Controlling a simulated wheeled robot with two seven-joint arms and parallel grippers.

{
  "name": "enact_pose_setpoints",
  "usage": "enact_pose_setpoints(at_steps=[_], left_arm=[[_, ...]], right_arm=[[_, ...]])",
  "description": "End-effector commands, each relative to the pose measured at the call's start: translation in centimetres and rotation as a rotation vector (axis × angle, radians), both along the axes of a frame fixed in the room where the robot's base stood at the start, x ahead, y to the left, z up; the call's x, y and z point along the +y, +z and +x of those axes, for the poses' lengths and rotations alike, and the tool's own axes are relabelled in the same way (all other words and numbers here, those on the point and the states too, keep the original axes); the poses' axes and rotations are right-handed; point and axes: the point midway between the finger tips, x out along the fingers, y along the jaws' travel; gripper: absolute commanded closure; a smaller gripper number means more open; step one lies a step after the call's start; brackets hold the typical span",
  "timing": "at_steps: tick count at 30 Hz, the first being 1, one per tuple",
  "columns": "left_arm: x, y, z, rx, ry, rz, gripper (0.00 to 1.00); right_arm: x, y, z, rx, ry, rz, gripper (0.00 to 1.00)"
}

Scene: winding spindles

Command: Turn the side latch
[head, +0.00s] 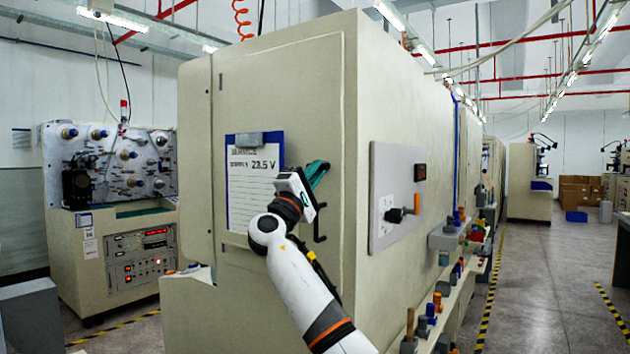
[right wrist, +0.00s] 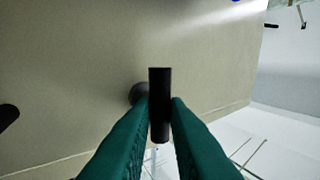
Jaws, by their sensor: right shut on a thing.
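The latch handle (right wrist: 160,88) is a short black bar on a round black pivot (right wrist: 138,94), mounted on the beige cabinet door. In the right wrist view it stands between my two teal fingers. My right gripper (head: 318,172) is shut on this handle near the right edge of the door; it also shows in the right wrist view (right wrist: 160,112). In the head view the gripper hides most of the handle. A bent black handle (head: 320,225) shows just below the gripper on the same door. My left gripper is not in view.
A paper sheet (head: 254,182) is on the door, left of my gripper. A ledge with coloured spindles (head: 437,302) runs along the right side. The aisle floor (head: 545,290) is clear.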

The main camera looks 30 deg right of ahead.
Motion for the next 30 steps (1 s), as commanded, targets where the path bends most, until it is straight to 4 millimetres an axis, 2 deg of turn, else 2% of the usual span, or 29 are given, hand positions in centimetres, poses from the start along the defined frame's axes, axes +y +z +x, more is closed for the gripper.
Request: enact_pose_setpoints(at_steps=[20, 21, 24, 30], left_arm=[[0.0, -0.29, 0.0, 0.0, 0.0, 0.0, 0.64], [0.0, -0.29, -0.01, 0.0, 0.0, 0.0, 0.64], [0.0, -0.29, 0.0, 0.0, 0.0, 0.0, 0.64], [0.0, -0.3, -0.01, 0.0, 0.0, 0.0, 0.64]], right_arm=[[-0.02, 0.04, 0.03, -0.056, 0.0, 0.024, 1.0], [-0.02, 0.04, 0.03, -0.056, 0.0, 0.024, 0.81], [-0.01, 0.04, 0.03, -0.056, 0.0, 0.024, 0.64], [0.0, 0.01, 0.04, -0.055, 0.0, 0.024, 0.64]])
